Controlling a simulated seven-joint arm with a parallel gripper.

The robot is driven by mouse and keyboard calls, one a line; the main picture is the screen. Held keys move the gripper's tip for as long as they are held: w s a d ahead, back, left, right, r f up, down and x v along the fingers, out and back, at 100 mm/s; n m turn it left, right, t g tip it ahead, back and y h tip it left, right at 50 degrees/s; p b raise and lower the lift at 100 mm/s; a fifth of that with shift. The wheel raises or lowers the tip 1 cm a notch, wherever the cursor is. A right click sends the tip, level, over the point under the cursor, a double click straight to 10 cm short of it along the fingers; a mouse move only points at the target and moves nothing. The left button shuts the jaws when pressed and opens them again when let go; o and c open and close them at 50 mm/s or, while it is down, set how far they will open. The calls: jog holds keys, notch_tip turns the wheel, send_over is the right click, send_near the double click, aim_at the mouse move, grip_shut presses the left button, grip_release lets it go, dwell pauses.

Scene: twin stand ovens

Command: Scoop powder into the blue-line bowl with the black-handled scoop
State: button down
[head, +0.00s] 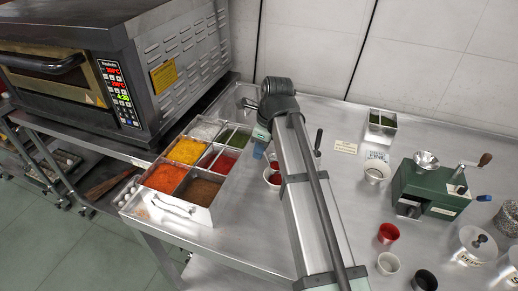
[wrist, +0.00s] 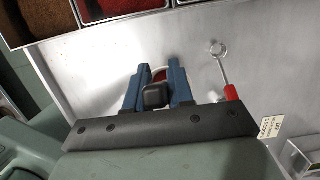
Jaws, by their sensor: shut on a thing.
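My gripper (head: 259,150) is over the steel table, just right of the powder tray. In the wrist view its blue fingers (wrist: 158,70) are shut on a black block-like handle (wrist: 155,96), seen end-on. The scoop's head is hidden below. The sectioned powder tray (head: 188,212) holds orange, yellow, white, green, red and brown powders.
A red-handled scoop (wrist: 231,92) lies right of my gripper. An oven (head: 120,60) stands left.

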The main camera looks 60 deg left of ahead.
jog(key=shift+w+d+r+g+y, duration=0.45)
jog(key=shift+d+g+y, duration=0.05)
jog(key=shift+g+y, duration=0.25)
jog(key=shift+w+d+r+g+y, duration=0.4)
jog(key=shift+w+d+g+y, duration=0.05)
jog(key=shift+g+y, duration=0.3)
jog(key=shift+w+d+r+g+y, duration=0.3)
jog(key=shift+w+d+g+y, duration=0.5)
jog(key=shift+g+y, duration=0.2)
jog(key=w+d+f+g+y, duration=0.1)
jog(key=w+d+g+y, duration=0.3)
jog(key=g+y, duration=0.2)
jog(key=shift+w+d, duration=0.35)
jog(key=shift+w, duration=0.05)
dwell(1.7)
jog(key=shift+w+d+f+g+y, duration=0.2)
jog(key=shift+g+y, duration=0.1)
jog(key=shift+s+r, duration=0.1)
dwell(1.1)
